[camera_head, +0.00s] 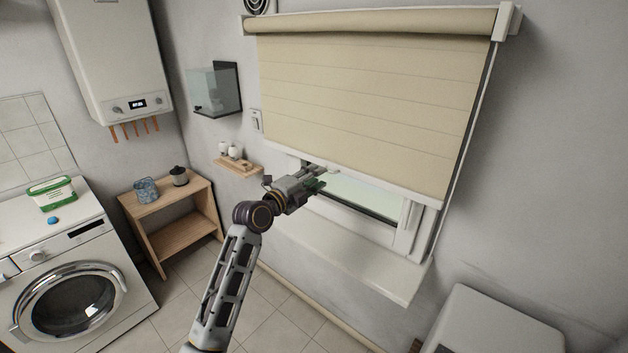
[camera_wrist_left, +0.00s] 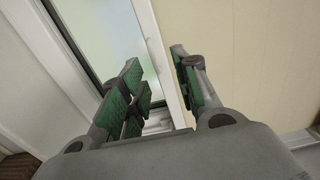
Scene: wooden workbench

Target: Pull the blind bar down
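The beige roller blind (camera_head: 370,105) hangs partly lowered over the window. Its white blind bar (camera_head: 380,187) runs along the lower edge, and the window shows below it. My left gripper (camera_head: 321,178) is at this bar, left of its middle. In the left wrist view my gripper (camera_wrist_left: 157,70) is open, with green-padded fingers on both sides of the white bar (camera_wrist_left: 168,75). A gap shows between the bar and the left finger; contact on the right side is unclear. My right gripper is not in view.
A white window sill (camera_head: 350,262) juts out below the window. The window handle (camera_head: 406,215) and a cord (camera_head: 465,150) are at the right. A small wall shelf (camera_head: 237,167) with white jars is left of my gripper. A white box-like unit (camera_head: 495,325) stands at lower right.

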